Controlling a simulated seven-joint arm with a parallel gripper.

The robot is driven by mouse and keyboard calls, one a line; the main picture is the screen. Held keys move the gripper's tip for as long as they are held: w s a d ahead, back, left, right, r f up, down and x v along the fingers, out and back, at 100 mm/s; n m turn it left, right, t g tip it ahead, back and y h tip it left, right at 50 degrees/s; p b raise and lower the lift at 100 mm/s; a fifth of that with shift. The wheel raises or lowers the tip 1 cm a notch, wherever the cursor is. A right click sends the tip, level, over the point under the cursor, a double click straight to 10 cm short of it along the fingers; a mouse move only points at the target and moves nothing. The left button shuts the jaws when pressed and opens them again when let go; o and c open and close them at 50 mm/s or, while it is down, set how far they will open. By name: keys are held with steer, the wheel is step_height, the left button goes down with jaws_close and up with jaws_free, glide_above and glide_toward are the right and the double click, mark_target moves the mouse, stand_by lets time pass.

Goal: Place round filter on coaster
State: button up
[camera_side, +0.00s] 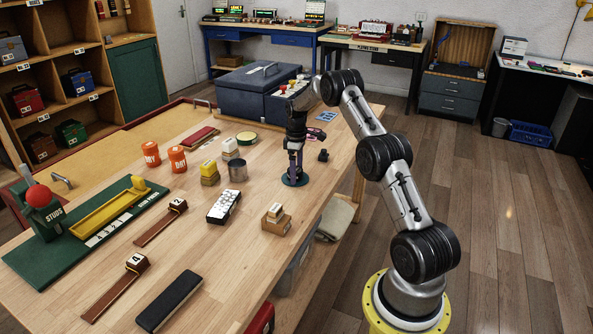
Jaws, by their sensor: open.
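My gripper (294,174) points straight down at the right part of the workbench, with its fingers open just above a dark blue round disc (287,182). The disc lies flat on the wood, and the fingers hide part of it. I cannot tell whether it is the coaster, or whether the round filter lies on it. A round, flat, cream-topped piece with a green rim (247,138) lies farther back to the left, apart from my gripper. I cannot tell which task object it is, if any.
A grey metal cup (237,171), yellow blocks (209,173) and a wooden block (275,220) stand left of and before the gripper. A small black part (323,155) lies to its right. Blue cases (262,90) stand behind. The bench's right edge is close.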

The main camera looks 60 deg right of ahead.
step_height(320, 180, up, 12)
steer(key=s+a+r+t+h, duration=0.1)
steer(key=s+a+r, duration=0.2)
steer(key=a+r, duration=0.65)
steer(key=s+a+r+t, duration=0.1)
steer(key=s+a+r, duration=0.2)
steer(key=a+r, duration=0.7)
steer(key=s+a+f+m+t, duration=0.1)
steer(key=s+a+f, duration=0.2)
steer(key=s+a, duration=0.6)
steer(key=s+a+f+m+t+y, duration=0.1)
steer(key=s+a+f+t, duration=0.1)
steer(key=s+a, duration=0.7)
steer(key=s+f, duration=0.1)
steer(key=s, duration=0.1)
steer(key=shift+s+a+f+t, duration=0.15)
steer(key=shift+s+a+t, duration=0.15)
